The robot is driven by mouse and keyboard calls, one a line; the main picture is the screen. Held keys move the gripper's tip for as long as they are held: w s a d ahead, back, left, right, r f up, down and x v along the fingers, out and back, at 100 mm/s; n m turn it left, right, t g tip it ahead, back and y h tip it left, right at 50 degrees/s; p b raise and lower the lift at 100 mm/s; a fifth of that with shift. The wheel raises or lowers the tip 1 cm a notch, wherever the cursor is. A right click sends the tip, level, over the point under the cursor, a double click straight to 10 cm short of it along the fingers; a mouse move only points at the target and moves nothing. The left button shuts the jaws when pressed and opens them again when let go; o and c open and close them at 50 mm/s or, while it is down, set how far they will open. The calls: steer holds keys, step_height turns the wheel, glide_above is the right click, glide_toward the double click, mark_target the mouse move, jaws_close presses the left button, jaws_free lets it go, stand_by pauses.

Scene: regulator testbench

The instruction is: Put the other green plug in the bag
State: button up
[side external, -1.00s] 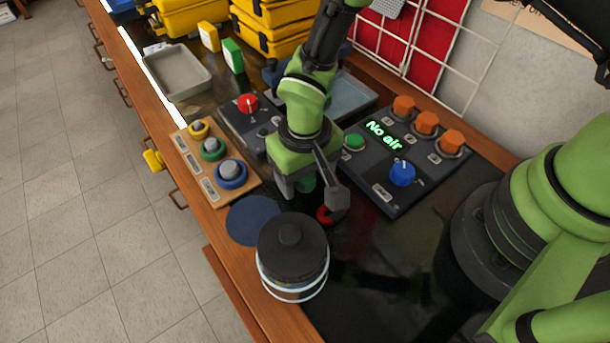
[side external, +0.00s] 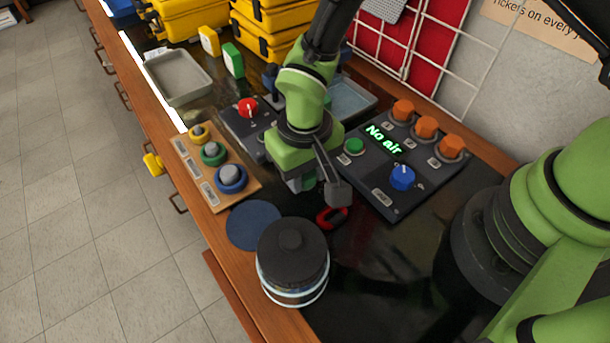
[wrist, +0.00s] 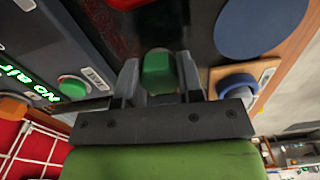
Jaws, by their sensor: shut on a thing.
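A green plug (wrist: 157,73) sits between the two fingers of my gripper (wrist: 158,82) in the wrist view, and the fingers are shut on it. In the side view my gripper (side external: 303,184) points down over the dark bench, between the wooden board and the "No air" panel. The plug is mostly hidden there by the gripper. I cannot make out a bag for certain; yellow cases (side external: 187,20) stand at the back.
The wooden board (side external: 205,165) with ringed knobs is left of my gripper. The "No air" panel (side external: 405,155) is to its right. A dark-lidded jar (side external: 292,262), a blue disc (side external: 253,225) and a red ring-like item (side external: 332,218) lie in front. A grey tray (side external: 178,77) is at the back left.

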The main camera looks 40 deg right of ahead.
step_height(320, 180, up, 18)
stand_by(0.8)
glide_above(346, 98)
steer(key=shift+n, duration=0.4)
step_height(346, 98, down, 14)
steer(key=shift+f, duration=2.35)
